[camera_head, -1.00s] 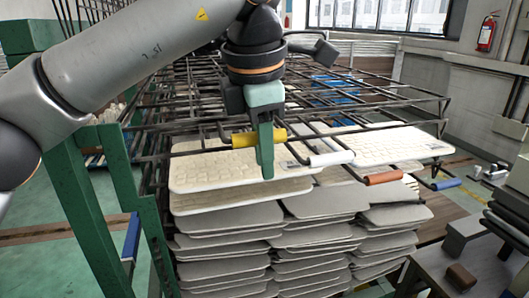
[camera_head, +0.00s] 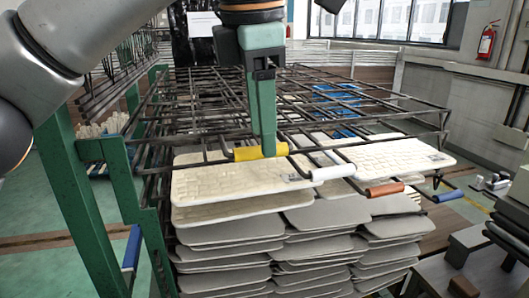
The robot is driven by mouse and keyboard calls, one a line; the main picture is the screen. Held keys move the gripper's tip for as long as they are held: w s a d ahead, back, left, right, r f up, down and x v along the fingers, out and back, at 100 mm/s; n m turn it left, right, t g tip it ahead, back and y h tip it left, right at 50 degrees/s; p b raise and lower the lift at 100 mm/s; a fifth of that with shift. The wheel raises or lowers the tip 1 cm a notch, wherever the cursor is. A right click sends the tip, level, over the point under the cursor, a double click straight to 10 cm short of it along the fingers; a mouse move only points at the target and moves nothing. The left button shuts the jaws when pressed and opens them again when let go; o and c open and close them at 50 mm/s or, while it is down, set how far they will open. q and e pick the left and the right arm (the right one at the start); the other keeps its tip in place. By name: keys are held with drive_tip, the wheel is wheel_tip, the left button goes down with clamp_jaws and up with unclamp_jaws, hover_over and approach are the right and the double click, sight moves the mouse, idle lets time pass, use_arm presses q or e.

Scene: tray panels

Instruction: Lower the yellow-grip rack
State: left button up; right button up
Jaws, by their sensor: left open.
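The yellow grip (camera_head: 247,153) sits at the front end of a dark wire rack (camera_head: 215,120), left of the white, brown and blue grips. My left gripper (camera_head: 266,153) points down at the right part of the yellow grip, its green finger overlapping the grip in the picture. It is open; the far finger is hidden behind the near one. Whether it touches the grip I cannot tell. My right gripper is not in view.
Cream textured panels (camera_head: 235,187) lie just under the racks, above stacked grey panels (camera_head: 230,231). The white grip (camera_head: 333,173), brown grip (camera_head: 385,189) and blue grip (camera_head: 447,195) extend to the right. A green frame post (camera_head: 75,215) stands at the left.

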use_arm(q)
drive_tip(key=p+v, duration=0.1)
drive_tip(key=v, duration=0.3)
drive_tip(key=shift+r, duration=0.25)
idle(0.7)
